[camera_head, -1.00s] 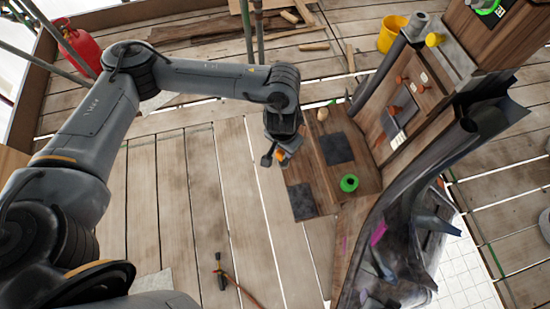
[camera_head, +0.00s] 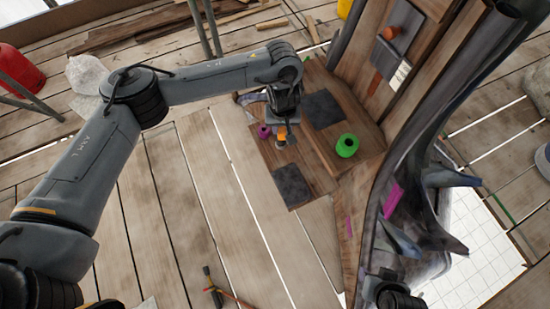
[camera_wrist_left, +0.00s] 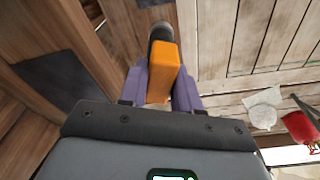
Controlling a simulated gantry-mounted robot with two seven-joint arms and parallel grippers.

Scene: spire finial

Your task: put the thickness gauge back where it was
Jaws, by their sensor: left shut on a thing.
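The thickness gauge is most likely the orange block with a dark rounded end (camera_wrist_left: 161,62), held between my left gripper's (camera_wrist_left: 160,88) purple-grey fingers in the left wrist view. In the head view its orange part (camera_head: 281,132) shows just below my left gripper (camera_head: 281,140), over the left part of the wooden board (camera_head: 310,150). A dark square pad (camera_head: 292,186) lies on the board in front of the gripper, and a larger dark pad (camera_head: 322,109) lies to its right. I cannot tell whether the gauge touches the board.
A green roll (camera_head: 347,145) stands on the board to the right. A purple round thing (camera_head: 263,131) shows just left of the gauge. A tall, dark curved structure (camera_head: 405,150) rises on the right. Open plank floor (camera_head: 190,190) lies left of the board.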

